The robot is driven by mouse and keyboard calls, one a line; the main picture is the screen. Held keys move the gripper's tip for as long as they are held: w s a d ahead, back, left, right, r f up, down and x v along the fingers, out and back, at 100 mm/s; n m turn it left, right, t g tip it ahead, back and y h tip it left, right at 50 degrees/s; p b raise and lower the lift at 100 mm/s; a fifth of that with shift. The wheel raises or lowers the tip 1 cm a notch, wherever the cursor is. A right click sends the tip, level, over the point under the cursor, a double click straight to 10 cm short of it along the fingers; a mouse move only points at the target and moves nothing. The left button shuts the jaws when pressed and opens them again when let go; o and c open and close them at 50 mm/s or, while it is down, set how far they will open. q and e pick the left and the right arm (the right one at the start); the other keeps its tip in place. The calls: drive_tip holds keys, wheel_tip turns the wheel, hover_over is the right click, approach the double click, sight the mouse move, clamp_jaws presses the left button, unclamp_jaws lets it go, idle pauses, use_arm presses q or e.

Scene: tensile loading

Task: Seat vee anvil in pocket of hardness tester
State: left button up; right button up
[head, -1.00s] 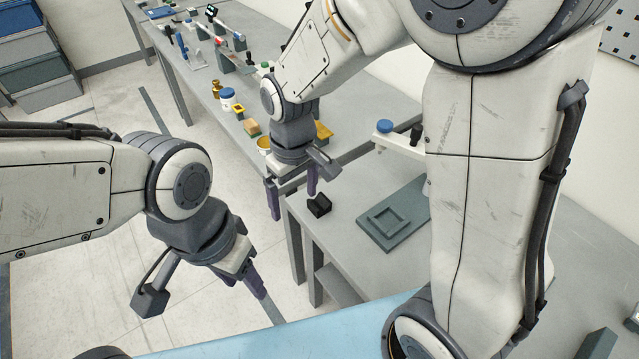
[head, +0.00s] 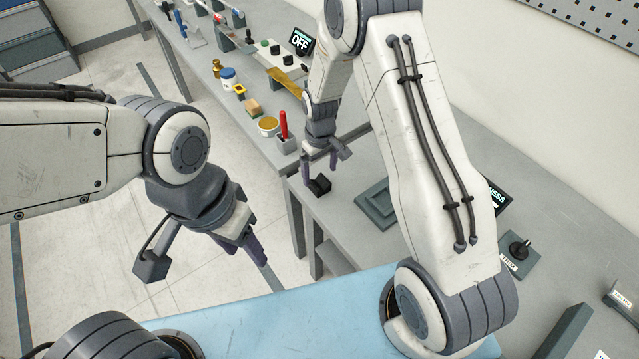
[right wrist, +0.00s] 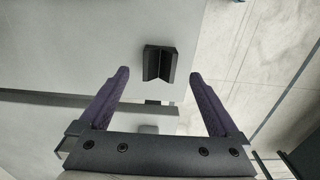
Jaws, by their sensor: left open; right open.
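The vee anvil (head: 319,188) is a small black block near the left edge of the grey bench. In the right wrist view the vee anvil (right wrist: 158,63) shows its V groove and lies ahead of the fingertips, in line with the gap. My right gripper (head: 318,172) is open and empty just above it; its purple fingers also show in the right wrist view (right wrist: 158,74). A grey plate with a square raised rim (head: 374,208), perhaps the tester's pocket, is right of the anvil, partly hidden by my right arm. My left gripper (head: 250,250) is open and empty, left of the bench.
A display reading "NESS" (head: 497,197) shows behind my right arm. A black knob on a plate (head: 519,250) stands further right. On the back bench are a red-handled tool in a holder (head: 284,130), a white jar (head: 229,77) and several small items.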

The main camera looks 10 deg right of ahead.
sight(319, 185)
drive_tip(key=shift+w+f+p, duration=0.2)
drive_tip(key=shift+f+p, duration=0.5)
drive_tip(key=shift+f, duration=1.35)
clamp_jaws()
